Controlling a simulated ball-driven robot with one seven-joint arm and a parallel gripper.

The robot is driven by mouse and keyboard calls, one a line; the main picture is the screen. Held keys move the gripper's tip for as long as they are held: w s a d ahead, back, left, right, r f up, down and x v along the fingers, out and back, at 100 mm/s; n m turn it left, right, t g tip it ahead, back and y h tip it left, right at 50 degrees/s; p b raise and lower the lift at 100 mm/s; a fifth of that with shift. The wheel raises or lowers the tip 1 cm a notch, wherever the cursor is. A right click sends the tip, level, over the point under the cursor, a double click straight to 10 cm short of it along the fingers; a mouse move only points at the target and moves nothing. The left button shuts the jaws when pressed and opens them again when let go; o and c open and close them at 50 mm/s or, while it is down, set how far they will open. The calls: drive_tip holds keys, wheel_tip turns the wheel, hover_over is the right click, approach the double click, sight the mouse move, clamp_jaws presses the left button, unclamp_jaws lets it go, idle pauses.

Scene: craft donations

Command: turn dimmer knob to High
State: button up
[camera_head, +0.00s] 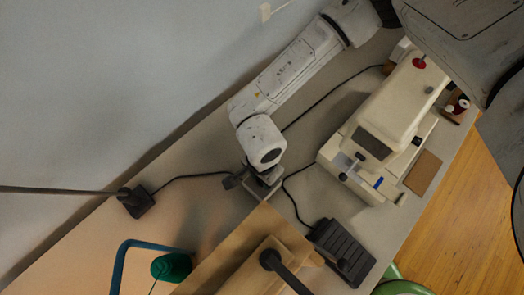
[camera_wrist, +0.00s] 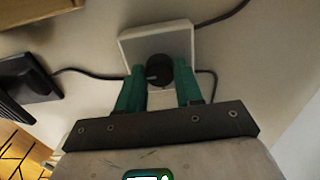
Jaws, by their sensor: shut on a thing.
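The dimmer knob (camera_wrist: 159,69) is a round black knob on a square white plate (camera_wrist: 130,52), seen in the wrist view. A small light mark shows on the knob's left side. No Low or High lettering can be read. My gripper (camera_wrist: 160,78) has its two teal fingers on either side of the knob and is shut on it. In the head view my gripper (camera_head: 260,183) points down at the table near the middle, and the arm and gripper hide the knob there.
A cream sewing machine (camera_head: 388,110) stands to the right on the table (camera_head: 185,205). A black foot pedal (camera_head: 342,250) lies at the lower right. A wooden surface (camera_head: 228,262) and a green spool (camera_head: 171,267) are at the bottom. Black cables run beside my gripper.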

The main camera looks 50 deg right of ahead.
idle(0.4)
drive_tip(key=o, duration=1)
drive_tip(key=shift+o, duration=0.2)
wheel_tip(320, 180, up, 11)
drive_tip(key=b, duration=0.1)
drive_tip(key=shift+f, duration=0.1)
